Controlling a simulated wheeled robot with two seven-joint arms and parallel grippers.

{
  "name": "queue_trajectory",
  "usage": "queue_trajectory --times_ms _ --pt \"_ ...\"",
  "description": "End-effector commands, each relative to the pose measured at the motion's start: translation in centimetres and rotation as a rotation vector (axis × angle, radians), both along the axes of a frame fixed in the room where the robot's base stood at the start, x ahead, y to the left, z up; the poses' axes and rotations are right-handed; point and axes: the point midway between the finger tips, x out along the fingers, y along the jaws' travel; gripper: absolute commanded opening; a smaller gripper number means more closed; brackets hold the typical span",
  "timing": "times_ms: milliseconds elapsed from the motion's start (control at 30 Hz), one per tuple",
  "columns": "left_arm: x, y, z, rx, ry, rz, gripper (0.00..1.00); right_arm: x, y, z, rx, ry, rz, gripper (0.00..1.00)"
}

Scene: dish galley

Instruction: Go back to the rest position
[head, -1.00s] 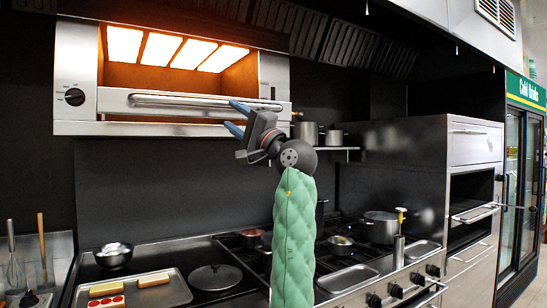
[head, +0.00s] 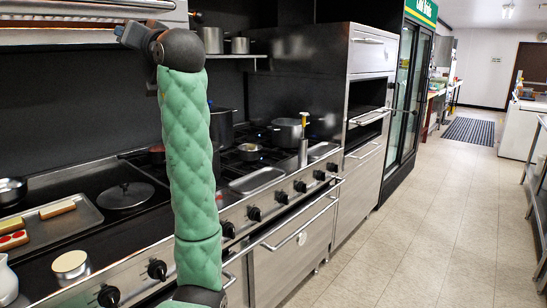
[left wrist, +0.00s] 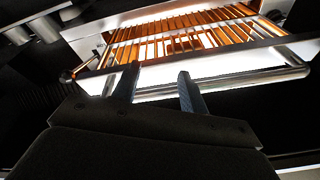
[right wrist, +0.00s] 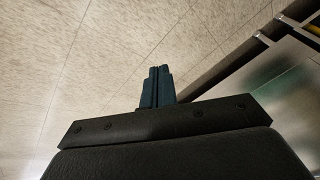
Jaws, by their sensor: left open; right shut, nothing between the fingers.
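My left arm stands upright in the head view in its green quilted sleeve (head: 190,150). Its dark wrist is raised in front of the wall grill, at the top left. My left gripper (left wrist: 158,72) is open and empty in the left wrist view, with its two fingers apart. Beyond the fingers is the grill's handle bar (left wrist: 225,88), with the orange-lit grill (left wrist: 180,38) behind it. I cannot tell whether the fingertips touch the bar. My right gripper (right wrist: 157,76) is shut with nothing in it, in front of pale tiles. It is out of the head view.
The stove with pots (head: 287,131) and knobs runs along the wall. The steel oven cabinet (head: 365,120) stands beyond. The tiled floor (head: 440,220) at right is clear.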

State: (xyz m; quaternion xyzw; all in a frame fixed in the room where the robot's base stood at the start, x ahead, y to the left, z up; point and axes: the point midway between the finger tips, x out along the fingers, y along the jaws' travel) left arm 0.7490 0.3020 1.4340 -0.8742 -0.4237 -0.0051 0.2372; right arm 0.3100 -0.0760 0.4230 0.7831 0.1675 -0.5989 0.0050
Motion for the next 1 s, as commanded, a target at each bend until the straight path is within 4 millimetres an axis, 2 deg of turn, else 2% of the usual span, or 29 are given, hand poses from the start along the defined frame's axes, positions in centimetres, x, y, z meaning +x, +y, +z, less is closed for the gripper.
queue_trajectory --times_ms 67,167,267,467,633,833,1000 --pt "-0.1 -0.9 -0.5 -0.067 -0.041 -0.099 0.43 -0.1 -0.4 1.0 -0.011 0.02 0.003 0.0" --pt "0.4 -2.3 -2.4 -0.148 -0.062 -0.22 0.43 -0.4 -1.0 2.4 -0.025 0.044 0.006 0.0" --pt "1.0 -4.0 -5.3 -0.229 -0.053 -0.342 0.43 -0.6 -1.5 4.0 -0.04 0.067 0.008 0.0" --pt "1.7 -7.2 -12.7 -0.362 0.027 -0.528 0.43 -0.9 -2.6 7.2 -0.061 0.098 0.007 0.0" --pt "1.4 -9.6 -19.7 -0.452 0.128 -0.643 0.43 -1.0 -3.4 9.7 -0.075 0.113 0.002 0.0" --pt "0.0 -12.0 -27.6 -0.535 0.262 -0.736 0.43 -1.0 -4.1 12.3 -0.085 0.119 -0.004 0.0" --pt "-2.0 -13.6 -34.0 -0.587 0.377 -0.793 0.43 -1.0 -4.6 14.3 -0.091 0.117 -0.009 0.0"
